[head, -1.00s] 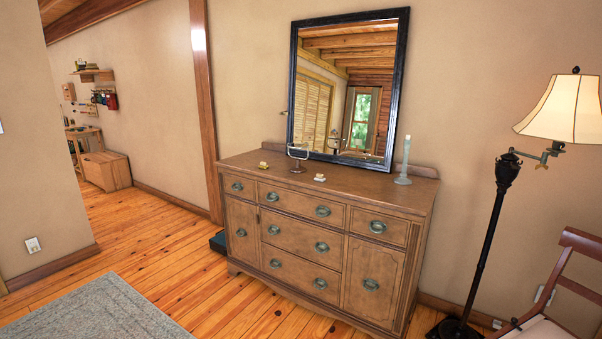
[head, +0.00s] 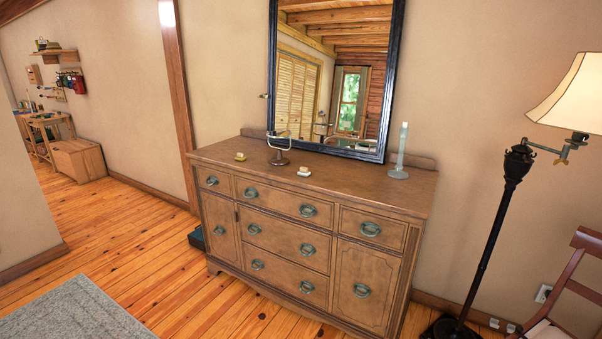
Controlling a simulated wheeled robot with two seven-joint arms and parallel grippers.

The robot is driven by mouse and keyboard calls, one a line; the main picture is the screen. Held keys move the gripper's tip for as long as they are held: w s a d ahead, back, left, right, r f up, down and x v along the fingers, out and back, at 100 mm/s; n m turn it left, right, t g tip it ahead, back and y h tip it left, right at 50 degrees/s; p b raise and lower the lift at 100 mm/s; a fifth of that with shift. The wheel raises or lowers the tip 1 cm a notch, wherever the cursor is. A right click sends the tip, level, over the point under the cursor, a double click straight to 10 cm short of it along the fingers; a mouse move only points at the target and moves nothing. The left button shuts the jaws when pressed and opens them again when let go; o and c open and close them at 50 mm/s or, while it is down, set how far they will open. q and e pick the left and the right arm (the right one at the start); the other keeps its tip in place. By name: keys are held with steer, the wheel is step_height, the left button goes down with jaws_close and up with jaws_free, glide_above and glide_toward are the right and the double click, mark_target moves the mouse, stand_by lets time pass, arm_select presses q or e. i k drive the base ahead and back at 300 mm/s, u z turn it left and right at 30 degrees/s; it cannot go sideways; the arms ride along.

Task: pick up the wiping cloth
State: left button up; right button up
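No wiping cloth can be made out in the head view. A wooden dresser (head: 330,178) stands against the wall in the middle. On its top are a small yellow item (head: 240,156), a metal stand (head: 279,150), a small white-and-tan item (head: 304,170) and a pale candle in a holder (head: 401,155). The small items are too small to identify surely. Neither of my grippers is in view.
A dark-framed mirror (head: 385,75) leans behind the dresser top. A floor lamp (head: 487,235) and a chair (head: 577,285) stand at the right. A grey rug (head: 75,312) lies at lower left. Bare wood floor (head: 125,230) is clear left of the dresser.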

mark_target(304, 171)
steer(key=z, duration=0.25)
steer(key=i, duration=0.3)
steer(key=z, duration=0.95)
steer(key=i, duration=1.4)
steer(key=u, duration=0.5)
